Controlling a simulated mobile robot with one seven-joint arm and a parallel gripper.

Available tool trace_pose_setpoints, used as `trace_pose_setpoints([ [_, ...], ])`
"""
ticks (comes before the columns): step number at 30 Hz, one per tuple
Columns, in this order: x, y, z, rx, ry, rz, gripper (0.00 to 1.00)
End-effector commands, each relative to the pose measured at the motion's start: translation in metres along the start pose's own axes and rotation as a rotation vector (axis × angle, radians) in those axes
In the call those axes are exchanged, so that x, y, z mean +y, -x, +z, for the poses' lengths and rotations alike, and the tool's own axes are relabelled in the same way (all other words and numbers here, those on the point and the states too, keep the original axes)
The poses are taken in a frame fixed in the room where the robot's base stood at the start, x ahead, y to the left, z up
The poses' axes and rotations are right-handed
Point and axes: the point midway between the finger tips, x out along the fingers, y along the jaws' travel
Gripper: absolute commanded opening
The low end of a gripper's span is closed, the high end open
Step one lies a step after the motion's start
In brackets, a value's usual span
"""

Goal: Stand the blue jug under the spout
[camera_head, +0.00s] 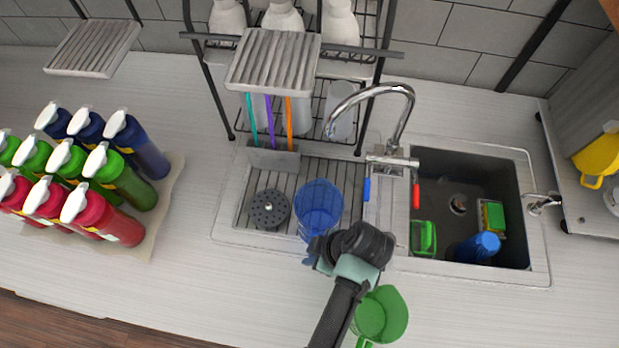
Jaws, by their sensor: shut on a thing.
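The blue jug (319,204) is a see-through blue vessel and looks upright over the ribbed drainboard left of the sink. My gripper (318,250) is shut on its near side, low at the handle; the fingers are partly hidden by the wrist. I cannot tell whether the jug's base touches the drainboard. The chrome spout (375,92) is a curved tap behind and right of the jug, with blue and red levers below it. Its arc reaches left, and its tip is above and behind the jug in the picture.
A green jug (382,314) stands on the counter right of my arm. A round dark drain piece (269,209) is just left of the blue jug. A rack (292,66) with bottles stands behind. The sink (450,182) is right; coloured bottles (122,180) stand left.

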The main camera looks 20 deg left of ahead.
Motion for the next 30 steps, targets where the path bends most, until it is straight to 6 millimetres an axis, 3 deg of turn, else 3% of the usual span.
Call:
trace_pose_setpoints([
  [10,0.039,-0.024,0.001,0.0,0.004,0.002,0.0],
  [30,0.118,-0.035,-0.011,-0.001,0.004,0.001,0.0],
])
